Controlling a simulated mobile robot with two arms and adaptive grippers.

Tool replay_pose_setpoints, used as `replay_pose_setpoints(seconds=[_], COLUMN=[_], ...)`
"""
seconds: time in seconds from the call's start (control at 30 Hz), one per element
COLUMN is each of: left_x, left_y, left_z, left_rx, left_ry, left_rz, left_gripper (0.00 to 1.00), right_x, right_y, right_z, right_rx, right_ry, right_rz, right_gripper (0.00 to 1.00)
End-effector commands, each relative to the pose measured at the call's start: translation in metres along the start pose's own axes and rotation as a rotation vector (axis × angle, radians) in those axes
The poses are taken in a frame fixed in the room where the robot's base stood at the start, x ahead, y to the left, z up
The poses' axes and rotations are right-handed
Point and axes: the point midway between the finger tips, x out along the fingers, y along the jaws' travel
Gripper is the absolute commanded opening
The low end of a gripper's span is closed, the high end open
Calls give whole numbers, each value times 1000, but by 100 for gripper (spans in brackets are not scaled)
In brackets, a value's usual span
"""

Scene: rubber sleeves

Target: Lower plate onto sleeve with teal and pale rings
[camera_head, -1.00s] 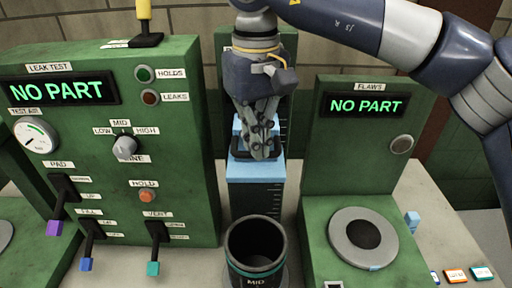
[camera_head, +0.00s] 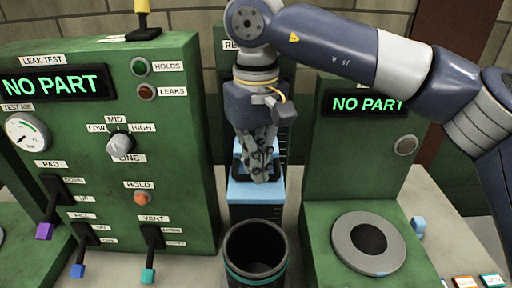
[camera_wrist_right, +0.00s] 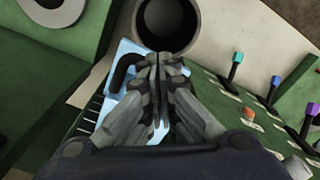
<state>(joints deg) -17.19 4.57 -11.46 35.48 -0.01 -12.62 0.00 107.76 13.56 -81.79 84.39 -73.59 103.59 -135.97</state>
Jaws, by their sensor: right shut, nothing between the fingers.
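A dark hollow sleeve (camera_head: 255,262) with a teal ring stands upright at the bottom middle of the head view; its dark open mouth also shows in the wrist view (camera_wrist_right: 168,22). I cannot make out a pale ring on it. A light blue plate (camera_head: 256,192) with a black handle sits behind the sleeve, in front of a column with scale marks. My right gripper (camera_head: 262,178) is shut and empty, its fingertips at the plate's handle. In the wrist view the black handle (camera_wrist_right: 124,70) shows just left of the closed fingertips (camera_wrist_right: 160,62). My left gripper is out of view.
A green leak test panel (camera_head: 185,200) with levers stands left, its display reading NO PART. A green flaws station (camera_head: 318,215) with a grey ring (camera_head: 345,243) stands close on the right. Small coloured cards (camera_head: 492,281) lie at the far right.

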Motion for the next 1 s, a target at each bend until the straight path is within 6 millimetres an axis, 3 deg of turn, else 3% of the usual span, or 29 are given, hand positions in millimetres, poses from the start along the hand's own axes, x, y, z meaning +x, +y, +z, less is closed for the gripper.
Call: replay_pose_setpoints(seconds=[1.0], left_x=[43], left_y=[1], left_z=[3], left_rx=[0], left_ry=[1], left_rz=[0], left_gripper=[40], right_x=[64], right_y=[0], right_z=[0], right_rx=[1], right_ry=[-1], right_rz=[-1], right_gripper=[0])
